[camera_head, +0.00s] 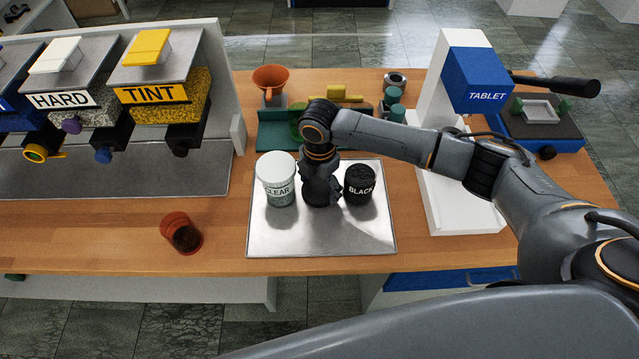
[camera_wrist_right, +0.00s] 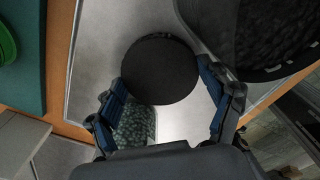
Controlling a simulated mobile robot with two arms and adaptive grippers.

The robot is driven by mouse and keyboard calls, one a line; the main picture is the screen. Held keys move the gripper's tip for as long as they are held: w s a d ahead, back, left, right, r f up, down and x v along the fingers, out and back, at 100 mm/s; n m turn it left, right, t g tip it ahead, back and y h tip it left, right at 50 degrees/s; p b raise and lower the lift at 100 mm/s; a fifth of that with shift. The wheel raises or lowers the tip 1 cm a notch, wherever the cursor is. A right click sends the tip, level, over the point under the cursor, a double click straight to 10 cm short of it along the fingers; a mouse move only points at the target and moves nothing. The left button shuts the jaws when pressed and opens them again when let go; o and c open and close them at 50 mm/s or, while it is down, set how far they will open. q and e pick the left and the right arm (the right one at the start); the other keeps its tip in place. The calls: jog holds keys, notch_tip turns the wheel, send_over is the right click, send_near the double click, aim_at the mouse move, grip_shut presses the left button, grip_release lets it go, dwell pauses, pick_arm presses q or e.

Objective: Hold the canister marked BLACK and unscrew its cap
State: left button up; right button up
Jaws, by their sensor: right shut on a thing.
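The canister marked BLACK (camera_head: 359,189) stands upright on the metal tray (camera_head: 335,240), right of my right gripper (camera_head: 321,199). Its dark grainy contents (camera_wrist_right: 275,28) show inside a curved rim at the upper right of the right wrist view, with no cap over them. My right gripper (camera_wrist_right: 163,100) points down between the two canisters. Its fingers are shut on a smooth black round cap (camera_wrist_right: 160,68). I cannot tell whether the cap touches the tray. My left gripper is not in view.
The canister marked CLEAR (camera_head: 277,182) with a pale top stands close left of my right gripper. An orange-brown cup (camera_head: 181,233) with dark contents is left of the tray. The TABLET press (camera_head: 475,80) stands to the right. The tray's front is clear.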

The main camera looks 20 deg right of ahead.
aim_at(319, 189)
jog(key=shift+f, duration=0.15)
jog(key=o, duration=1.2)
jog(key=shift+r+b, duration=1.25)
jog(key=shift+r, duration=4.95)
